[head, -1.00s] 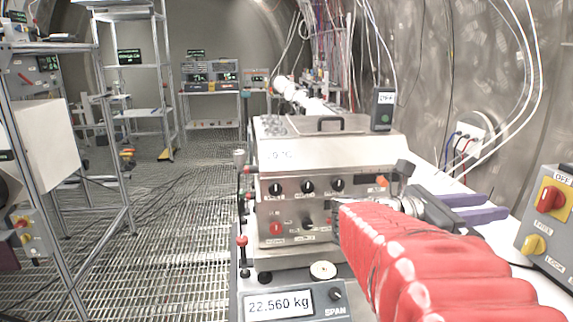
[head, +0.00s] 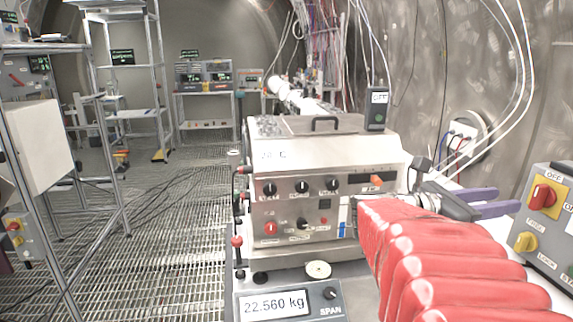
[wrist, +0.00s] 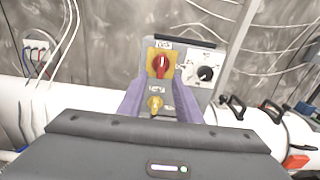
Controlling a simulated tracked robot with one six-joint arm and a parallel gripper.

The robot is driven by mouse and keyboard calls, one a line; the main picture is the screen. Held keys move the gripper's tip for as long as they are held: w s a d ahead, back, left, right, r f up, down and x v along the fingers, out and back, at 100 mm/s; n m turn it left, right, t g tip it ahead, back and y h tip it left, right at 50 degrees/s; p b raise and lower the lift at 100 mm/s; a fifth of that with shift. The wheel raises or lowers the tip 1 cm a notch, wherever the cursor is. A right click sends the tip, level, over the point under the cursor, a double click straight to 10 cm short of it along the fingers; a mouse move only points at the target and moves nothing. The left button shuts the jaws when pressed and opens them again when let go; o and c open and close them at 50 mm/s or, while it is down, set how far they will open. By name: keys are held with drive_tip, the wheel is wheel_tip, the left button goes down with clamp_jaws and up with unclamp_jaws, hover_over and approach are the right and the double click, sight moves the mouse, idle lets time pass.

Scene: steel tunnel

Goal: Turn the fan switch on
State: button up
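A grey control box (head: 548,225) stands at the right edge in the head view. It carries a red rotary switch on a yellow plate (head: 543,195) under an OFF label, and a yellow knob (head: 525,242) below. In the wrist view the red switch (wrist: 160,64) faces me with its handle about upright, and a black dial (wrist: 205,73) is to its right. No fan label is readable. My gripper (head: 519,201) has purple fingers spread apart. In the wrist view my gripper (wrist: 159,92) is open and empty, its fingers pointing at the box either side of the yellow knob (wrist: 154,104).
A steel machine (head: 325,155) with several knobs stands left of my arm. A scale display (head: 290,303) reads 22.560 kg in front of it. A wall socket with cables (head: 463,138) is behind. Grated floor (head: 170,240) is open at left.

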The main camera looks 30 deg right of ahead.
sight(534, 195)
drive_tip(key=shift+x, duration=4.7)
drive_tip(key=shift+c, duration=0.5)
clamp_jaws()
